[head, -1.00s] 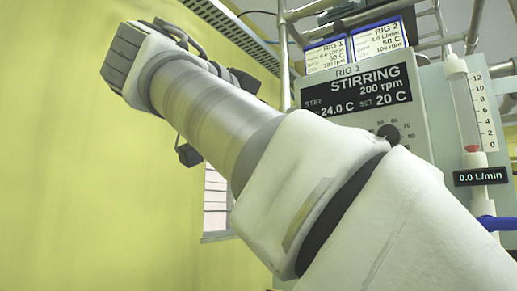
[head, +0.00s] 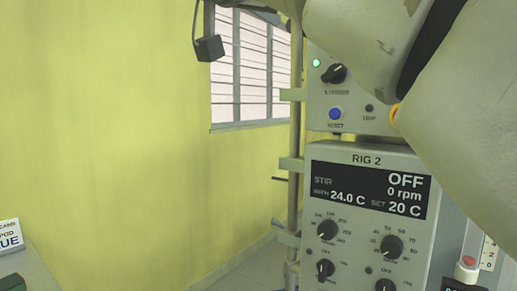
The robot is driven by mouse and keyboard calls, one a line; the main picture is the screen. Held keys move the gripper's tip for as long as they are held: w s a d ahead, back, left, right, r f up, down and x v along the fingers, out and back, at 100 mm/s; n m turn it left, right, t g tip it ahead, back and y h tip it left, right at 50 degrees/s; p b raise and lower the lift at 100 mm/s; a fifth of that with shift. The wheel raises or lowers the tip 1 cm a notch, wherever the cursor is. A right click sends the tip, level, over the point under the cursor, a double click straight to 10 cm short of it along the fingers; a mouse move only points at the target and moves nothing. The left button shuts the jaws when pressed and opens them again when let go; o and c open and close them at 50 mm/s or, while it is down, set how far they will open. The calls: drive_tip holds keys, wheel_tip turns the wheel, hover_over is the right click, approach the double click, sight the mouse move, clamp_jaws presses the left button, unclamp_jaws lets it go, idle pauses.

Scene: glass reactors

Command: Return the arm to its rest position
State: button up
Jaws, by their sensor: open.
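My arm crosses the upper right corner of the head view, a pale link with a dark joint ring, and is cut off by the top and right edges. A small dark block on a cable, part of my arm, hangs at the top left of the window. My gripper and its fingertips are outside the picture, so what is between them cannot be seen.
The RIG 2 control box (head: 340,235) reads OFF, 0 rpm, 24.0 C, set 20 C. Above it is another panel (head: 322,100) with a green light. A metal post (head: 294,200) stands beside them. A barred window (head: 250,70) and bare yellow wall (head: 110,120) lie left.

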drive_tip(key=s+d+f+n+g+y, duration=0.1)
drive_tip(key=d+f+n+g+y, duration=0.15)
drive_tip(key=f, duration=0.65)
drive_tip(key=s+d+f+n+g+y, duration=0.1)
drive_tip(key=d+f+n, duration=0.25)
drive_tip(key=f, duration=0.45)
drive_tip(key=s+d+f+n+g+y, duration=0.1)
drive_tip(key=d+f+n+g+y, duration=0.15)
drive_tip(key=f, duration=0.65)
drive_tip(key=s+f+n+g+y, duration=0.1)
drive_tip(key=s+f, duration=0.3)
drive_tip(key=f, duration=0.4)
drive_tip(key=s+d+f+y, duration=0.1)
drive_tip(key=s+f+y, duration=0.1)
drive_tip(key=s+f, duration=0.35)
drive_tip(key=s+f+n+g+y, duration=0.1)
drive_tip(key=s+f, duration=0.2)
drive_tip(key=f, duration=0.6)
wheel_tip(320, 180, up, 24)
drive_tip(key=p, duration=2.4)
drive_tip(key=shift+w+r, duration=0.2)
drive_tip(key=shift+d, duration=0.1)
